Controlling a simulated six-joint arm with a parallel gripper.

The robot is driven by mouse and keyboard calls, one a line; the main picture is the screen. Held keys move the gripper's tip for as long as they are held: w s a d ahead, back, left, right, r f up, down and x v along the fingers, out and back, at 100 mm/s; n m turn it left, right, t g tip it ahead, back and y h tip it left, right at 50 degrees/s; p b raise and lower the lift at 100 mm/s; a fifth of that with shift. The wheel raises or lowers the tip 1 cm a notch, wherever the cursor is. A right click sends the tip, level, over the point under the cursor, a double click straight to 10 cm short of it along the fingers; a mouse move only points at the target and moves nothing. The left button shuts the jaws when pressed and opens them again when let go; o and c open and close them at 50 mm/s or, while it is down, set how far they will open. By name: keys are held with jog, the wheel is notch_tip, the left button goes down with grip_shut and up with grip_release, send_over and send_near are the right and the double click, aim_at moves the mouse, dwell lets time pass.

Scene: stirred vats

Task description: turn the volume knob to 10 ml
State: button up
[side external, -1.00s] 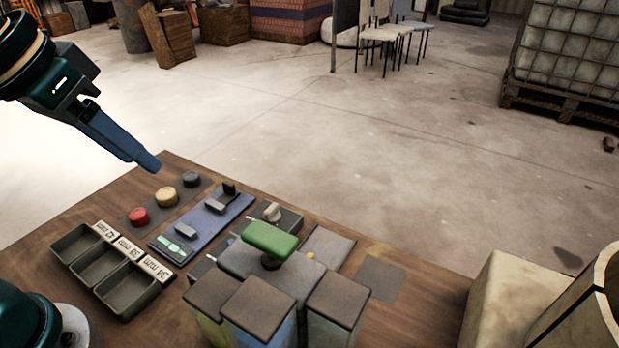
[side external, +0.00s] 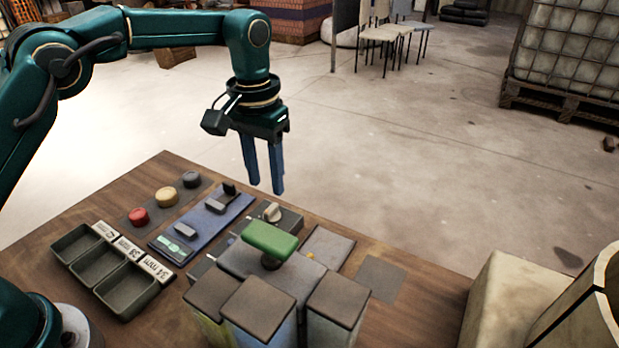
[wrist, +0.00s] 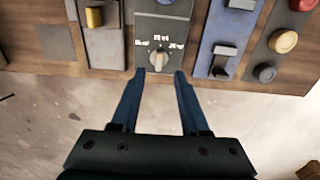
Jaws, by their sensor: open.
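The volume knob (side external: 272,211) is a small pale knob at the far end of a dark grey panel (side external: 291,219). In the wrist view the knob (wrist: 158,62) has several small white labels around it, too blurred to read surely. Its exact pointing is unclear. My gripper (side external: 264,185) points down, open and empty, above the far edge of the table near the knob. In the wrist view the fingertips of my gripper (wrist: 160,74) lie either side of the knob in the picture, apart from it.
A green handle (side external: 270,238) stands over grey blocks in front of the knob, hiding part of its panel. A blue slider panel (side external: 206,225) and red, yellow and dark buttons (side external: 166,196) lie to the left. Labelled trays (side external: 127,290) sit at the left front. Bare floor lies beyond the table.

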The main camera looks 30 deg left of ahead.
aim_at(269, 210)
notch_tip(269, 210, down, 2)
jog(key=shift+s+d, duration=0.1)
jog(key=shift+s, duration=0.05)
jog(key=shift+f, duration=2)
grip_shut()
